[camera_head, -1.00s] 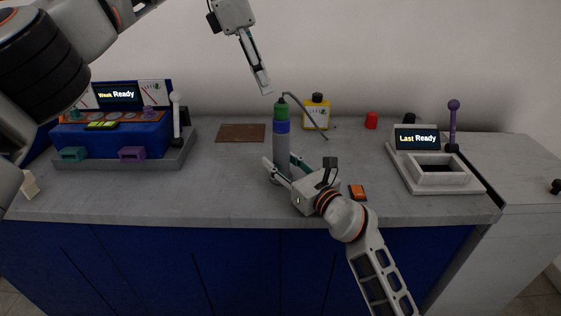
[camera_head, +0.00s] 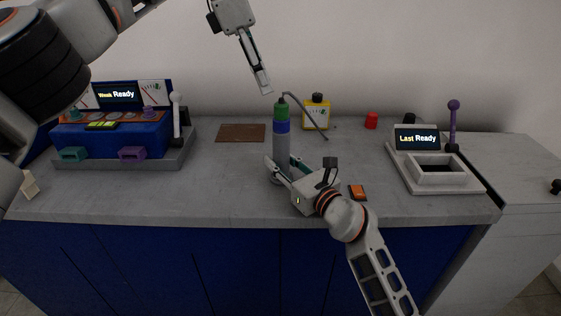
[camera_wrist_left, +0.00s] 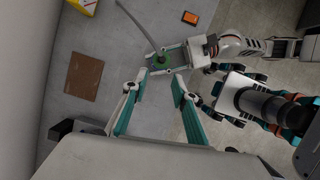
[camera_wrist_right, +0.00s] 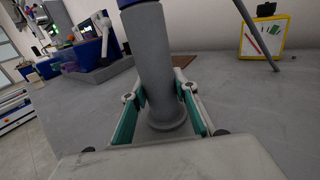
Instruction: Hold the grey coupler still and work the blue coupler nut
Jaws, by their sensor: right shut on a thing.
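The grey coupler (camera_head: 281,152) stands upright on the bench, its round foot showing in the right wrist view (camera_wrist_right: 165,130). The blue coupler nut (camera_head: 282,127) is a band above the grey body, below a green top part (camera_head: 281,110) with a grey hose. My right gripper (camera_head: 279,166) is shut on the grey coupler low down, one finger on each side. My left gripper (camera_head: 266,91) is open and empty, above and just left of the green top. In the left wrist view its fingers (camera_wrist_left: 157,88) are apart, with the green top (camera_wrist_left: 166,58) beyond them.
An orange-black item (camera_head: 357,192) lies right of my right gripper. A blue console (camera_head: 115,138) stands left, a grey station (camera_head: 455,186) right. A brown plate (camera_head: 241,133) lies flat.

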